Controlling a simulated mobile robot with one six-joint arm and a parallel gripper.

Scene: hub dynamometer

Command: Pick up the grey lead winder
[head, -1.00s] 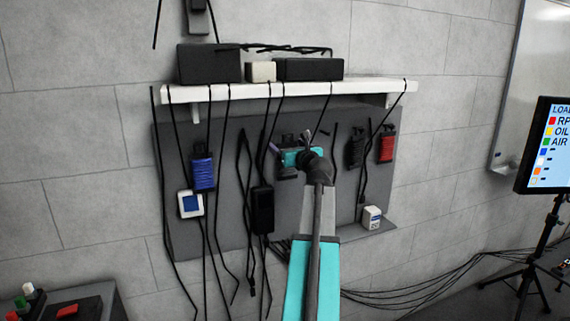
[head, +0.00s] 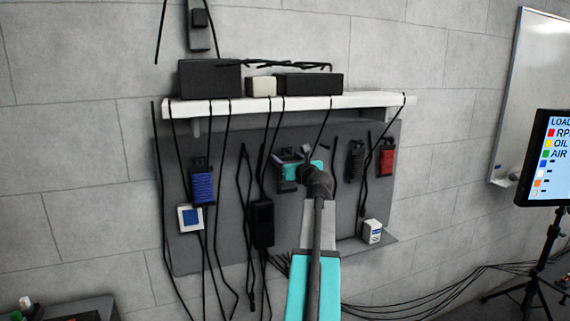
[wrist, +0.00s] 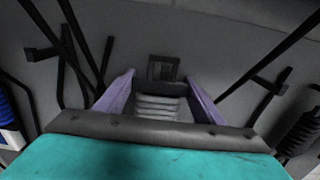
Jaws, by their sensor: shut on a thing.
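The grey lead winder (wrist: 158,108) shows in the wrist view as a light grey ribbed body with a dark square frame at its far end. It lies between the two purple fingers of my gripper (wrist: 160,100), which is shut on it. In the head view my gripper (head: 290,162) is at the middle of the grey board, largely hidden behind my own wrist. Only a dark edge of the winder's area shows there. I cannot tell whether the winder still touches the board.
On the board (head: 325,225) hang a blue winder (head: 203,187), a dark winder (head: 356,162) and a red winder (head: 387,160). Black leads hang from the white shelf (head: 365,104) beside my gripper. A black device (head: 262,222) hangs below left. A monitor (head: 545,158) stands right.

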